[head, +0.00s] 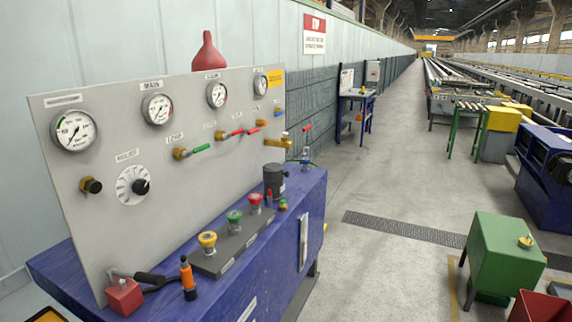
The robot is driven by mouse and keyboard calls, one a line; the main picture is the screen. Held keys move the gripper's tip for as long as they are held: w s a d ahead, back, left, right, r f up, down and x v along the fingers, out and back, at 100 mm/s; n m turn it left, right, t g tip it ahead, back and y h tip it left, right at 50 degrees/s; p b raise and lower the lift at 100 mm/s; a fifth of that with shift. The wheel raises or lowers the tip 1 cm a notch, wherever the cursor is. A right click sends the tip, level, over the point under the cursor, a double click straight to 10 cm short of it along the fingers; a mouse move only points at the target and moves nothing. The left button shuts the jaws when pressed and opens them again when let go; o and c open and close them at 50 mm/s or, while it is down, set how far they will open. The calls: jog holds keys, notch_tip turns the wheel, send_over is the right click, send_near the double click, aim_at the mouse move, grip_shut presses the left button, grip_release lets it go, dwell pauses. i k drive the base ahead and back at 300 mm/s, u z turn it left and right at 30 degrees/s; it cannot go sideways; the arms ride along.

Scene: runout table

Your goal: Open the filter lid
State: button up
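A dark grey cylindrical canister (275,186) stands upright on the blue bench near its far right end. It looks like the filter. A flat dark lid (274,168) covers its top and appears shut. Its hinge or catch is too small to make out. My gripper is not in view.
A grey gauge panel (110,230) rises behind the blue bench (262,255). Yellow, green and red knobs sit on a block left of the canister. A brass tap (277,142) juts out above it. A green tank (505,250) stands right; floor between is clear.

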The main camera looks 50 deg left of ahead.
aim_at(272, 170)
jog(key=u, duration=0.4)
jog(key=i, duration=1.85)
jog(key=u, duration=1.6)
jog(key=i, duration=0.9)
jog(key=u, duration=1.3)
jog(key=i, duration=0.3)
jog(key=u, duration=0.35)
